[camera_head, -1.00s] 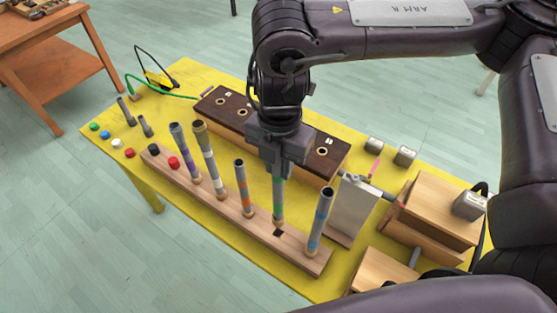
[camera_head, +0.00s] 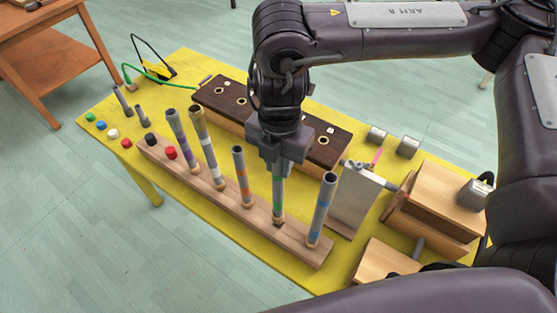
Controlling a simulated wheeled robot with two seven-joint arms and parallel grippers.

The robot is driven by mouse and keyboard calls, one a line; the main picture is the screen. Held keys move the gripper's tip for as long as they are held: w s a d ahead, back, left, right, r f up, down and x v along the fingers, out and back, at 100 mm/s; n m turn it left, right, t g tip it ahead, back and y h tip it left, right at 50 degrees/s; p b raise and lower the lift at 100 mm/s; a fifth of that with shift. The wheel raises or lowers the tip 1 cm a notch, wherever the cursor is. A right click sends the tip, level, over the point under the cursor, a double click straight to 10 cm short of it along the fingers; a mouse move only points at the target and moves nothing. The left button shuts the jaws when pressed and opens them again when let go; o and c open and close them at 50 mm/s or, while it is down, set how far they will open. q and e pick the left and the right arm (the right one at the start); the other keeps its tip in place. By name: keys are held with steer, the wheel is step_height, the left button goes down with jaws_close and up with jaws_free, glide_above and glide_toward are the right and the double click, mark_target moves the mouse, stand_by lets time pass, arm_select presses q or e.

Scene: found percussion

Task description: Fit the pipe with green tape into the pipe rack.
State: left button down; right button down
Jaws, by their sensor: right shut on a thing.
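The grey pipe with green tape (camera_head: 279,201) stands upright in my right gripper (camera_head: 282,158), which is shut on its upper part. The pipe's lower end is at the pipe rack (camera_head: 240,213), a long wooden bar, right at the dark hole between the orange-taped pipe (camera_head: 241,178) and the blue-taped pipe (camera_head: 321,212). I cannot tell how deep the end sits in the hole. Purple-taped (camera_head: 183,145) and white-taped (camera_head: 208,153) pipes stand farther left in the rack. My left gripper is not in view.
The rack lies along the yellow table's (camera_head: 100,107) near edge. A dark-topped wooden box (camera_head: 325,150) is behind the gripper. A metal plate (camera_head: 356,197) on a wooden base and wooden blocks (camera_head: 440,200) stand to the right. Coloured caps (camera_head: 112,133) lie at the left.

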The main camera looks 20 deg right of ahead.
steer(key=shift+p, duration=0.7)
stand_by(1.1)
steer(key=shift+f+b, duration=1.15)
steer(key=shift+f, duration=0.65)
steer(key=c, duration=1.2)
jaws_free()
steer(key=shift+o, duration=0.2)
steer(key=shift+r, duration=0.15)
steer(key=shift+w+d+r, duration=0.1)
steer(key=shift+r, duration=3.7)
